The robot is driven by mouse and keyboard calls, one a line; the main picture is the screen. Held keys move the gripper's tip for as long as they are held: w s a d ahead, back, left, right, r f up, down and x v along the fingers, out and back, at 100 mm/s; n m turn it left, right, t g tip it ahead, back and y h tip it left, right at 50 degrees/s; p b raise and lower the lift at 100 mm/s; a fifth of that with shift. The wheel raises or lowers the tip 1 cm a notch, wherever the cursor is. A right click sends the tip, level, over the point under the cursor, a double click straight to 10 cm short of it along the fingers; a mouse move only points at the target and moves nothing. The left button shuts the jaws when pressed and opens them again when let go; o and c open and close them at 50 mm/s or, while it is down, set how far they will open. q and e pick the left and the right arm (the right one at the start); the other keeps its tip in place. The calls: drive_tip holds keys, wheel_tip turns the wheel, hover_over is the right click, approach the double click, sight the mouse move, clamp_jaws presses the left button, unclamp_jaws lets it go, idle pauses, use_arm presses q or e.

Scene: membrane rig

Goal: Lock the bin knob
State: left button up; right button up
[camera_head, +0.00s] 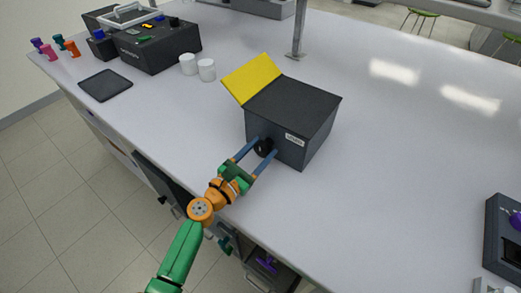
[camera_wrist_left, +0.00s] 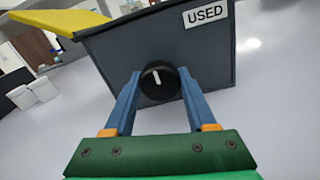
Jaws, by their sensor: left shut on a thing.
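The dark grey bin (camera_head: 305,115) stands on the white bench with a white "USED" label (camera_head: 294,140) on its front. A yellow flap (camera_head: 252,78) tilts up at its left side. The round black knob (camera_head: 264,147) is on the bin's front; in the left wrist view the knob (camera_wrist_left: 159,81) carries a white mark close to upright, leaning slightly left. My left gripper (camera_head: 263,147) has its two blue fingers on either side of the knob, shut on it. The fingertips in the left wrist view (camera_wrist_left: 160,76) flank the knob. My right gripper is not in view.
Two white cups (camera_head: 197,69) stand left of the bin. A dark instrument (camera_head: 155,46) and a flat black pad (camera_head: 105,85) lie further left. A metal post (camera_head: 298,30) rises behind the bin.

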use_arm(q)
drive_tip(key=m+b, duration=0.1)
drive_tip(key=m, duration=0.3)
drive_tip(key=shift+f+m+b, duration=0.1)
drive_tip(key=shift+m+b, duration=0.2)
drive_tip(key=shift+m, duration=0.1)
drive_tip(key=m+b, duration=0.1)
drive_tip(key=m, duration=0.3)
drive_tip(key=shift+m, duration=0.3)
drive_tip(key=m+b, duration=0.1)
drive_tip(key=m, duration=0.3)
drive_tip(key=shift+m+b, duration=0.3)
drive_tip(key=shift+m, duration=1.8)
drive_tip(key=o, duration=1.4)
